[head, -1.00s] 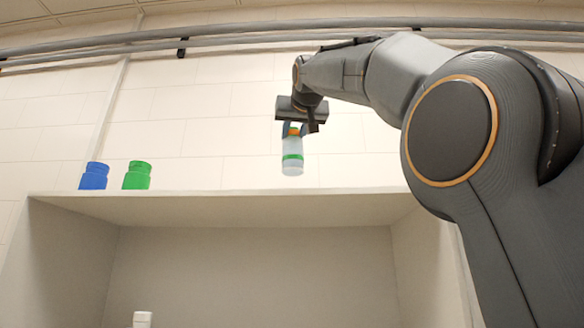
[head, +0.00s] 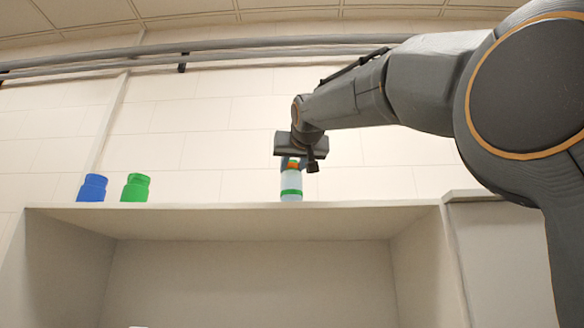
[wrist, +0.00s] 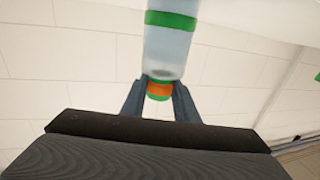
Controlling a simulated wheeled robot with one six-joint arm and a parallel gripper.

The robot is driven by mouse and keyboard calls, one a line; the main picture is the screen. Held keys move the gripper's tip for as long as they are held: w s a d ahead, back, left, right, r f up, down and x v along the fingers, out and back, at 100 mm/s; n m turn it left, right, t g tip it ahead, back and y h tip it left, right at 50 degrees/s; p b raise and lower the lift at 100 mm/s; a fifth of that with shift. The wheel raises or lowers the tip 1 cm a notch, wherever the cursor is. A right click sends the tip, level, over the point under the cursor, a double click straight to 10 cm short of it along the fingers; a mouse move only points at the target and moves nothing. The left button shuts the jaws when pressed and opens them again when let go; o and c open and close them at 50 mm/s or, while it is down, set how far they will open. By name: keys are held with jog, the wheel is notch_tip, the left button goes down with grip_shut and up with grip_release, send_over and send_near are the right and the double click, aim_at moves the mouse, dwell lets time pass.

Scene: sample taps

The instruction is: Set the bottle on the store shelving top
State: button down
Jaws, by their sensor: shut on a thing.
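The bottle (head: 291,184) is pale and clear with a green band and an orange and green cap. It is upright at the top edge of the store shelving (head: 200,212) in the head view; I cannot tell whether its base touches the top. My gripper (head: 291,163) is above it, shut on its cap end. In the wrist view the bottle (wrist: 170,45) extends away from my gripper (wrist: 160,92), with a finger on each side of the cap.
A blue jar (head: 92,188) and a green jar (head: 135,188) stand on the shelving top at the left. The top between the green jar and the bottle is clear. Pipes (head: 220,47) run along the wall above.

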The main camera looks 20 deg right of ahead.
jog(key=shift+f, duration=0.1)
jog(key=c, duration=1.4)
grip_release()
jog(key=shift+s+r, duration=0.15)
jog(key=shift+r, duration=0.05)
jog(key=s+a+b, duration=0.1)
jog(key=s+b, duration=0.3)
jog(key=s, duration=0.7)
jog(key=shift+s+b, duration=0.35)
jog(key=shift+b, duration=0.05)
jog(key=shift+f, duration=0.1)
